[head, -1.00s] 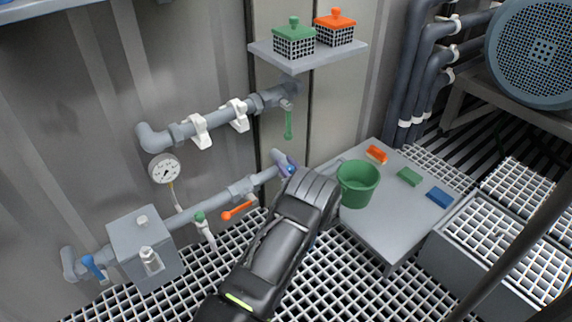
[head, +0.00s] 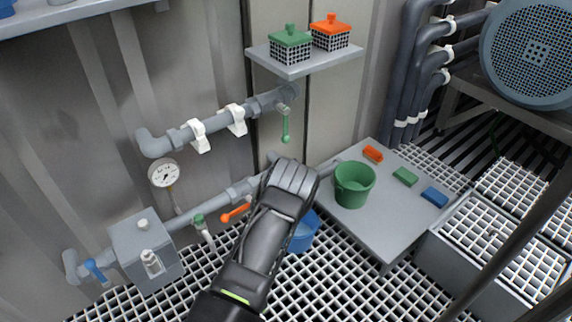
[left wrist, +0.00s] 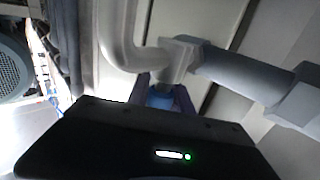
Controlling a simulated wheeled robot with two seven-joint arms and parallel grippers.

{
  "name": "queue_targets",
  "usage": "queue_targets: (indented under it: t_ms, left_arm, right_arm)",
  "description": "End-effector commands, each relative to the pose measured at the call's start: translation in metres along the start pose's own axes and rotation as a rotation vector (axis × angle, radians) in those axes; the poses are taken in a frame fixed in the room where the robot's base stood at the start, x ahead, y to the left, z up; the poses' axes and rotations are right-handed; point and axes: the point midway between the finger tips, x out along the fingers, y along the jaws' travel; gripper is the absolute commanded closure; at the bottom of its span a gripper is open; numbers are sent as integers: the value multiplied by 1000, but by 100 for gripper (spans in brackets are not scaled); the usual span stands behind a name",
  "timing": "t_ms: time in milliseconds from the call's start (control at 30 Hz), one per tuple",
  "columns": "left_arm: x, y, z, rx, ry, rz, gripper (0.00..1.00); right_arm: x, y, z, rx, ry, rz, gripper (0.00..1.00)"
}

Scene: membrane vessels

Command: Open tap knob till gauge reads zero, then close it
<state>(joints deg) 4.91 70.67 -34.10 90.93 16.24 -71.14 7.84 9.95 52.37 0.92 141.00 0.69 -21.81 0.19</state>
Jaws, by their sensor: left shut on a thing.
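The round white gauge (head: 164,173) is on the left, above the lower pipe (head: 215,200); its needle is too small to read. My left arm reaches up the middle of the head view, and its gripper (left wrist: 160,92) is at the right end of the lower pipe. In the left wrist view its fingers are shut on a blue tap knob (left wrist: 160,98) just below a grey pipe fitting (left wrist: 178,62). In the head view my wrist hides the fingers and the knob. My right gripper is not in view.
An orange lever (head: 236,212) and a green-topped tap (head: 199,219) are left of my arm. A blue container (head: 304,232) is partly hidden behind it. A green bucket (head: 354,184) stands on the low grey table (head: 385,225). A green lever (head: 285,127) hangs above.

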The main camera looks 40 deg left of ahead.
Motion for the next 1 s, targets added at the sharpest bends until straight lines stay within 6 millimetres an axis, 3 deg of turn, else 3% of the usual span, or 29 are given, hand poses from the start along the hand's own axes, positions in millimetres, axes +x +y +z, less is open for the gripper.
queue_targets:
  t_ms: [400,900,933,1000]
  left_arm:
    - [-1,5,1,0,0,229,100]
    - [-1,8,0,1,1,261,100]
    - [-1,8,0,1,2,261,72]
    - [-1,8,0,1,2,260,67]
  right_arm:
    - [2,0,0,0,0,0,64]
    - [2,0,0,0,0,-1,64]
    - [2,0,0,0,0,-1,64]
    - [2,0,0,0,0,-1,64]
